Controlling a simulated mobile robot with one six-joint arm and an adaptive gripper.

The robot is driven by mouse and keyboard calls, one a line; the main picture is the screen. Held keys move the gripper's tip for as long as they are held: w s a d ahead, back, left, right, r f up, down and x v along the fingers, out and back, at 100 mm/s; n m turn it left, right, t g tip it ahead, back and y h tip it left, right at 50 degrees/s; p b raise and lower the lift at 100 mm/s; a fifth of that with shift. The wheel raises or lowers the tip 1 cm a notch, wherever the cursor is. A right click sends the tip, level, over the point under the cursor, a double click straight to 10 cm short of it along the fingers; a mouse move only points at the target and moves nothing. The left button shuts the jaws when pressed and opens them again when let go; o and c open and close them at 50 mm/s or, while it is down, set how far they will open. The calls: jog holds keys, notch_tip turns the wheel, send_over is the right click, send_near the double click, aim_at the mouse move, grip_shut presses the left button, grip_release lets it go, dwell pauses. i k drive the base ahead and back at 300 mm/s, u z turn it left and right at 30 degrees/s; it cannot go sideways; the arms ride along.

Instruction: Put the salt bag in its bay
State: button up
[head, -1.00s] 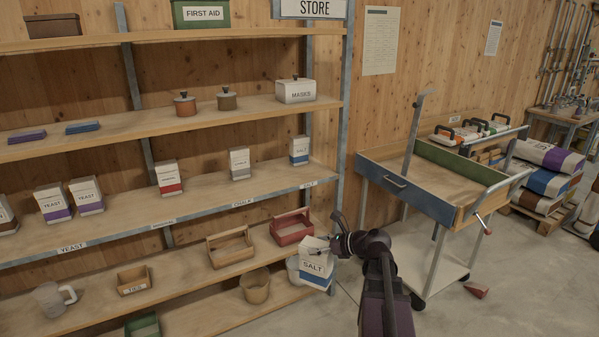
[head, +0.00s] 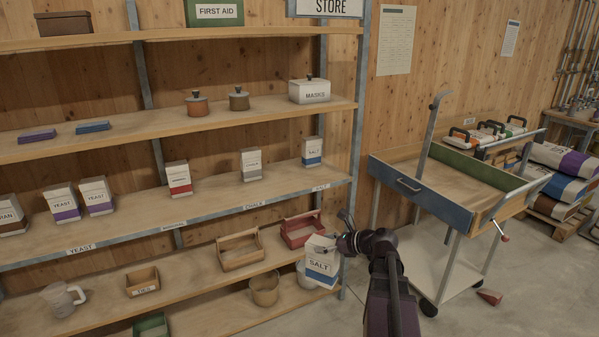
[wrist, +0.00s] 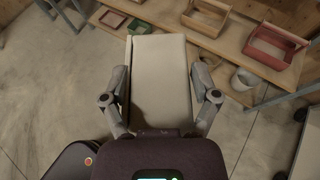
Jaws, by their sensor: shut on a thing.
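The salt bag (head: 321,262) is white with a blue band and the word SALT. My gripper (head: 340,246) is shut on it and holds it in front of the lower shelves, near the right post. In the wrist view the bag (wrist: 160,85) fills the middle, with a gripper finger on each side. The salt bay is on the middle shelf above, at the SALT label (head: 320,187) by the right end. Another salt bag (head: 312,152) stands upright at the back of that bay, with bare board in front of it.
A chalk bag (head: 251,163) stands left of the salt bay. A red wooden carrier (head: 302,231) and a plain wooden carrier (head: 240,251) sit on the shelf below. The shelf's right post (head: 357,130) and a cart (head: 410,186) stand to the right.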

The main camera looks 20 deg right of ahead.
aim_at(314, 173)
jog(key=i, duration=0.85)
jog(key=z, duration=0.05)
